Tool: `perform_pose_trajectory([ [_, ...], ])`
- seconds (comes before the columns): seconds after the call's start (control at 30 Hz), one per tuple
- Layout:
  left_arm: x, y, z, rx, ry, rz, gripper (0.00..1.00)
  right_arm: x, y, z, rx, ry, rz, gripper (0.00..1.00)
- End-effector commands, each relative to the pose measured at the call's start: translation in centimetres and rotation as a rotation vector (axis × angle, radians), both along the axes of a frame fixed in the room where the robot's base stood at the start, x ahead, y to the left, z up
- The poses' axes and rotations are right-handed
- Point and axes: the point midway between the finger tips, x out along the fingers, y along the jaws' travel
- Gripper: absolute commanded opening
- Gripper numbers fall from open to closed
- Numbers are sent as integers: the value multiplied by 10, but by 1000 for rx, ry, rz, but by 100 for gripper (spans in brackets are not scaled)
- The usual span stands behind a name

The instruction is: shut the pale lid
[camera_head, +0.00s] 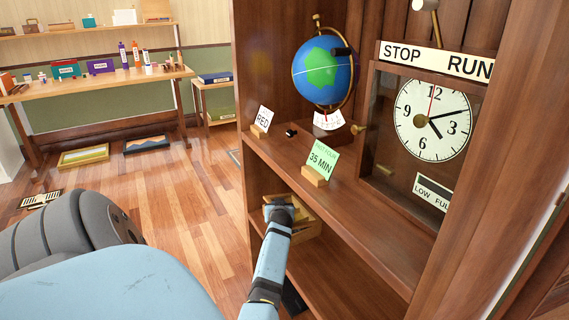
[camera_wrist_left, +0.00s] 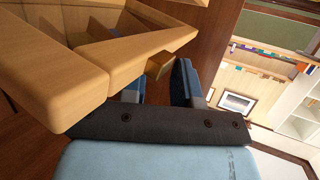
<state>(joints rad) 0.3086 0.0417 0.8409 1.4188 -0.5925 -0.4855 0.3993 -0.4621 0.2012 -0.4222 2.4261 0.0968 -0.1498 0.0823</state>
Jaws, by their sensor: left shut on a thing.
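A pale wooden box (camera_head: 312,229) stands on the lower shelf of the dark wooden case. In the left wrist view its pale lid (camera_wrist_left: 150,58) is a thick board with a small wooden knob (camera_wrist_left: 158,66). A gap shows between this board and another pale board, with a dark interior beyond, so the box looks open. My left gripper (camera_head: 279,206) reaches down to the box; in its wrist view the fingers (camera_wrist_left: 160,82) are shut on the knob. The gripper hides part of the box in the head view. My right gripper is not in view.
The upper shelf holds a globe (camera_head: 323,72), a RED card (camera_head: 262,120), a green 35 MIN card (camera_head: 320,160) and a clock (camera_head: 432,120). This shelf overhangs the box. A workbench (camera_head: 95,84) stands far left. The wooden floor (camera_head: 180,190) between is mostly clear.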

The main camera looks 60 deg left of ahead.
Motion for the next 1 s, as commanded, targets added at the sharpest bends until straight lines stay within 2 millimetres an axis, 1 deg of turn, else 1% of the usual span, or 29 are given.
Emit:
perform_pose_trajectory([
  [0.03,1,-3,-6,-4,1,-5,0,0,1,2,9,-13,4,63],
  [0.1,-2,-2,-12,-5,4,-4,0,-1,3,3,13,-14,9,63],
  [0.4,-9,-2,-31,-5,10,-3,0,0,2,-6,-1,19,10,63],
  [0.7,-11,-1,-36,-4,12,-3,0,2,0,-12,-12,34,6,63],
  [1.0,-12,-1,-37,-6,15,-1,0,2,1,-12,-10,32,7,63],
])
